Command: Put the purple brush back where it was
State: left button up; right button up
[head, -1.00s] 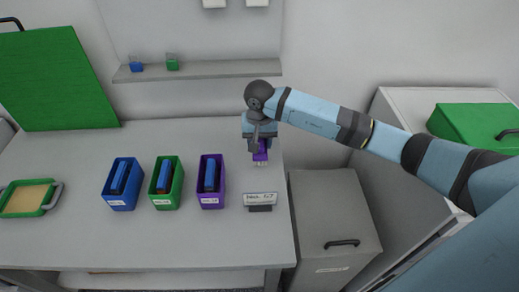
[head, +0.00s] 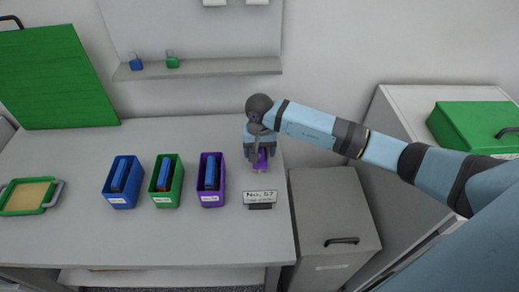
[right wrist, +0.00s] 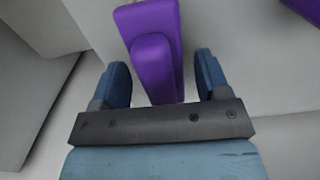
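The purple brush (head: 262,159) is under my right gripper (head: 260,147), above the right part of the table in the head view. In the right wrist view the brush (right wrist: 155,55) is a purple body between the two blue fingers of my right gripper (right wrist: 165,75). A gap shows between the brush and each finger, so the gripper is open around it. I cannot tell whether the brush touches the table. My left gripper is out of view.
Blue (head: 122,201), green (head: 165,200) and purple (head: 211,201) bins stand left of the gripper. A label stand (head: 260,197) is just in front. A wall shelf (head: 220,68) behind holds a small blue item (head: 136,63) and a green item (head: 172,62).

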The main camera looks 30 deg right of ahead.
jog(key=shift+r, duration=0.45)
notch_tip(320, 180, up, 11)
jog(key=shift+f+b, duration=0.2)
jog(key=shift+b, duration=0.7)
jog(key=shift+r, duration=0.45)
jog(key=shift+f, duration=0.1)
